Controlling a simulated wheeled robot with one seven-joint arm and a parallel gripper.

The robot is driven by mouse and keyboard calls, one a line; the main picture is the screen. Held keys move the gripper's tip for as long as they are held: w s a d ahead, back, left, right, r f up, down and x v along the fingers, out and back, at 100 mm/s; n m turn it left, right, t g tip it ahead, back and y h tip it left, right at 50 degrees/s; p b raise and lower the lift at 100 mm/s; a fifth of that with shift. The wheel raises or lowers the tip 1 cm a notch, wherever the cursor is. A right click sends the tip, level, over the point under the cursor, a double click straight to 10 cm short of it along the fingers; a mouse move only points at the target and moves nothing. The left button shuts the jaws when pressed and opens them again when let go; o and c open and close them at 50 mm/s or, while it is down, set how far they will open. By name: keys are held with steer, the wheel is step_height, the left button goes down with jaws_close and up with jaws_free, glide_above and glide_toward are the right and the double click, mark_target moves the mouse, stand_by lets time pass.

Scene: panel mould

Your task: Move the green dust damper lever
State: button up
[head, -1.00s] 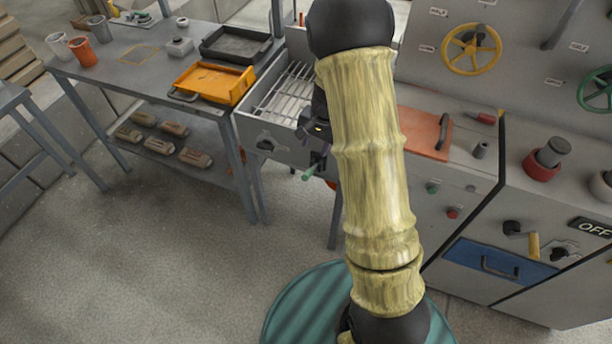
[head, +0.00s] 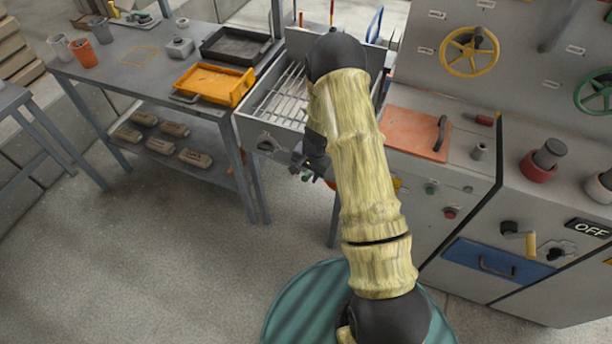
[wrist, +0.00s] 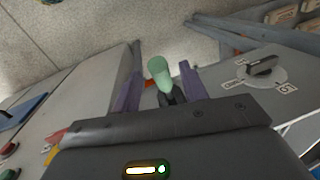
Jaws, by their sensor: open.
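The green dust damper lever (wrist: 159,74) shows in the wrist view as a pale green rounded knob on a dark stem. In the head view only a small green tip (head: 306,178) shows below the grill section, beside my gripper. My gripper (wrist: 160,85) is open, with one purple-grey finger on each side of the lever in the wrist view. The lever's knob lies between the fingers, with a gap visible on both sides. In the head view my gripper (head: 316,172) is mostly hidden behind my arm.
A black rotary knob (wrist: 262,67) sits on the panel right of the lever in the wrist view. An orange tray (head: 212,84) and a black tray (head: 235,45) stand on the bench at left. A blue drawer (head: 497,264) is at right. The floor between is clear.

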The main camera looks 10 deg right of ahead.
steer(key=shift+w+a+f, duration=0.1)
steer(key=shift+a+f, duration=0.05)
steer(key=shift+f, duration=0.55)
steer(key=shift+w+a+f, duration=0.1)
steer(key=shift+f, duration=0.6)
jaws_close()
steer(key=shift+d+f, duration=0.1)
steer(key=shift+d, duration=0.05)
